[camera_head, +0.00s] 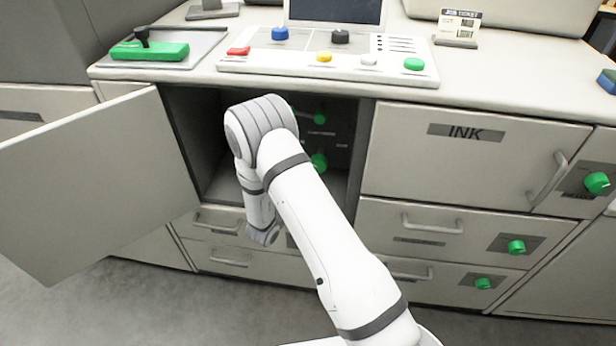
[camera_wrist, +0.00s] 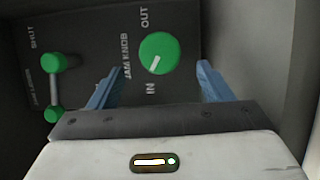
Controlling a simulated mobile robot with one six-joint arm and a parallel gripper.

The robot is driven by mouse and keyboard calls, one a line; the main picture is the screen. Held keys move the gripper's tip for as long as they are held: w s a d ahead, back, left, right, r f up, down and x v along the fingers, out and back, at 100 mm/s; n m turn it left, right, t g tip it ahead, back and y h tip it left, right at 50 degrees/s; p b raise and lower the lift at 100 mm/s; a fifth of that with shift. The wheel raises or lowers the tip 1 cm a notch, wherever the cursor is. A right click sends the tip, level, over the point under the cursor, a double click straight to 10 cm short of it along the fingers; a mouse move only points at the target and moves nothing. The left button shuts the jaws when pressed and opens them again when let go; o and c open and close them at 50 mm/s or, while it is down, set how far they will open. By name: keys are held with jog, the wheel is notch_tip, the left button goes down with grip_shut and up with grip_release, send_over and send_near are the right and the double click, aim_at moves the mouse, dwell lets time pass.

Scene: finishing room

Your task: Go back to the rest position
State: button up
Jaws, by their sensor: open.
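My gripper (camera_wrist: 159,69) is open in the wrist view, with its two blue fingers apart and nothing between them. A round green jam knob (camera_wrist: 158,54) on a dark panel lies just beyond the fingertips; its white mark is on the lower side, towards "IN". Whether the fingers touch the knob I cannot tell. In the head view my arm reaches into an open compartment (camera_head: 341,190) under the counter. There my arm hides the gripper. The green knob (camera_head: 319,162) shows beside my arm.
A green-ended lever (camera_wrist: 66,62) is left of the knob, by the word "SHUT". The compartment door (camera_head: 95,180) stands wide open to the left. The counter (camera_head: 520,70) with a button panel (camera_head: 290,66) is above. A closed INK door (camera_head: 470,165) and drawers (camera_head: 430,222) are right.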

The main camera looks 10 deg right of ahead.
dwell(0.3)
jog(key=w+a+r+m+g+y+p, duration=0.1)
jog(key=w+r+m+y+p, duration=0.1)
jog(key=r+y, duration=0.3)
jog(key=w+a+r+m+y+p, duration=0.1)
jog(key=w+r+m+y, duration=0.1)
jog(key=r, duration=0.5)
jog(key=s+r+m+g+y+p, duration=0.1)
jog(key=s+r+g+y+p, duration=0.15)
jog(key=s+r+y, duration=0.55)
jog(key=s+d+r+m+g+h+p, duration=0.1)
jog(key=s+r, duration=0.3)
jog(key=s, duration=0.5)
jog(key=s+d+r+m+g+h+p, duration=0.1)
jog(key=s+d+r+m+g, duration=0.1)
jog(key=s, duration=0.7)
jog(key=s+d+r+m+g+h+p, duration=0.1)
jog(key=s+d+r+g, duration=0.3)
jog(key=s, duration=0.5)
notch_tip(320, 180, up, 2)
jog(key=shift+s+r+m+g+p, duration=0.15)
jog(key=shift+r+m+g+p, duration=0.1)
jog(key=shift+m+g+p, duration=0.2)
